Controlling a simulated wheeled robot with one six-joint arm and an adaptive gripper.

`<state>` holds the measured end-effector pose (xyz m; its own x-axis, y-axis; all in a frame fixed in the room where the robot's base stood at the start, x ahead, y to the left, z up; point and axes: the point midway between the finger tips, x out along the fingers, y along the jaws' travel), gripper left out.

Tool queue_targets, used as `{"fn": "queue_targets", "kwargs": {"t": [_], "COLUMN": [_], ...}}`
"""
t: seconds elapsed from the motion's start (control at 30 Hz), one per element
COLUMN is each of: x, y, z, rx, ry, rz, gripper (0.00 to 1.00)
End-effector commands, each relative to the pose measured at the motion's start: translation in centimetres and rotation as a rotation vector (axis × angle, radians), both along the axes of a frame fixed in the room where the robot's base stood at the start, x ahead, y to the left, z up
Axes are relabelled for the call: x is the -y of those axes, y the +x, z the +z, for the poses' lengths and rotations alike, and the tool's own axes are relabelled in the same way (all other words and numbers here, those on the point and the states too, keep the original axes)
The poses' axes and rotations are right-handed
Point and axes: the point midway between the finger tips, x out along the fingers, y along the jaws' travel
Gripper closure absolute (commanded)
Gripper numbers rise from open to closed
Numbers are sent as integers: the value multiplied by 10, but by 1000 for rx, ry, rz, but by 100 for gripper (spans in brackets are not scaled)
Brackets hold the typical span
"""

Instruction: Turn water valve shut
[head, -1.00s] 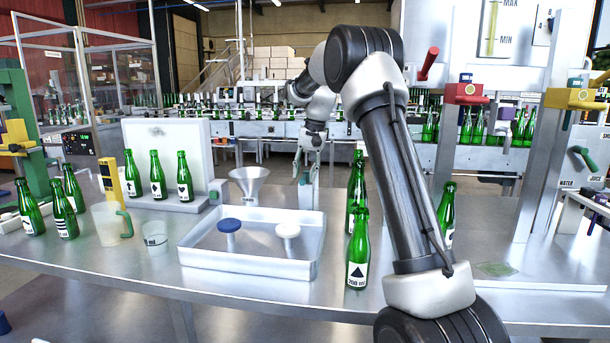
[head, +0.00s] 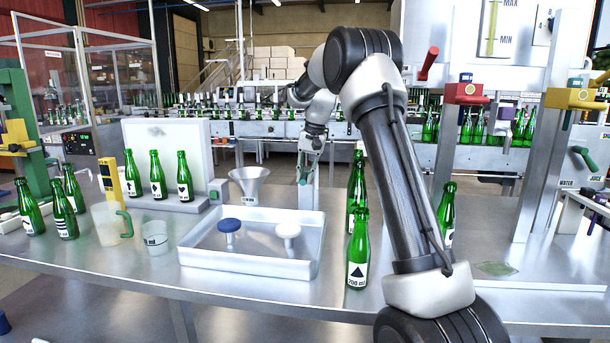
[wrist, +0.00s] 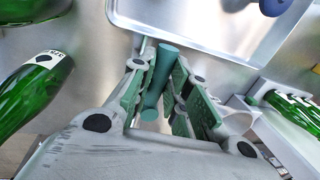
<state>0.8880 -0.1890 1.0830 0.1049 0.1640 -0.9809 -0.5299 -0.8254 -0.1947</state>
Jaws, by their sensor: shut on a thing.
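My gripper (head: 307,172) is behind the shallow tray, at the end of my arm, small and partly unclear in the head view. In the wrist view my gripper (wrist: 163,70) has its green-padded fingers on either side of a teal bar-shaped handle (wrist: 158,78) and is shut on it. No label shows on this handle, so I cannot read which valve it belongs to. At the right of the head view a green valve handle (head: 583,156) sits on the filling station, near a WATER label (head: 567,184) and a JUICE label.
A metal tray (head: 250,268) with a blue and a white stopper stands in front of my gripper. A funnel (head: 249,184) is to its left. Green bottles (head: 358,250) stand to its right, close to my arm. More bottles stand at the left.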

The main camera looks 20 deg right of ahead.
Motion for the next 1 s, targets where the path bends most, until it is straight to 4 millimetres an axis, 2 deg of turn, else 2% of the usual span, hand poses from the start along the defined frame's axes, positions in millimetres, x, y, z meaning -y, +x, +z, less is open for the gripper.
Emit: {"fn": "queue_targets", "kwargs": {"t": [0.37, 1.0], "x": [12, 44], "y": [-4, -3], "z": [1, 1], "rx": [2, 1], "ry": [1, 0], "rz": [219, 826], "gripper": [100, 100]}}
